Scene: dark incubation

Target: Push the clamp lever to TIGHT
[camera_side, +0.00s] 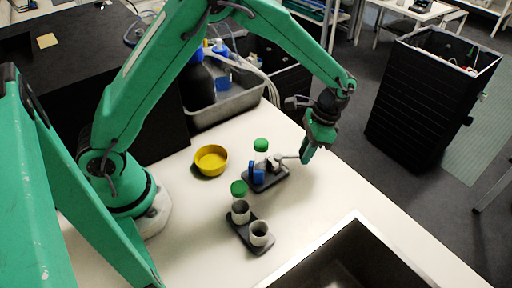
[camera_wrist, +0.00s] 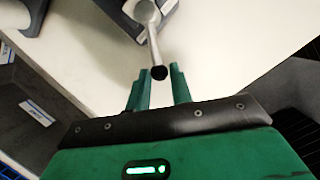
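The clamp lever (camera_wrist: 154,45) is a grey metal rod with a dark ball end. In the wrist view it runs down from the clamp at the top, and its ball end lies at the tips of my gripper (camera_wrist: 158,75). The gripper's green fingers are a little apart with the ball end between or just over them; contact is not clear. In the side view the lever (camera_side: 288,157) points right from the dark clamp base (camera_side: 262,181), close to my gripper (camera_side: 305,156). The base carries a blue part and a green-capped tube (camera_side: 261,146). No TIGHT marking is readable.
A dark rack (camera_side: 236,222) with two grey cups and a green-capped tube (camera_side: 238,188) stands in front. A yellow bowl (camera_side: 210,160) lies left. A grey tub (camera_side: 230,112) with bottles is behind. A dark open box (camera_side: 350,262) is at the front. The bench right of my gripper is clear.

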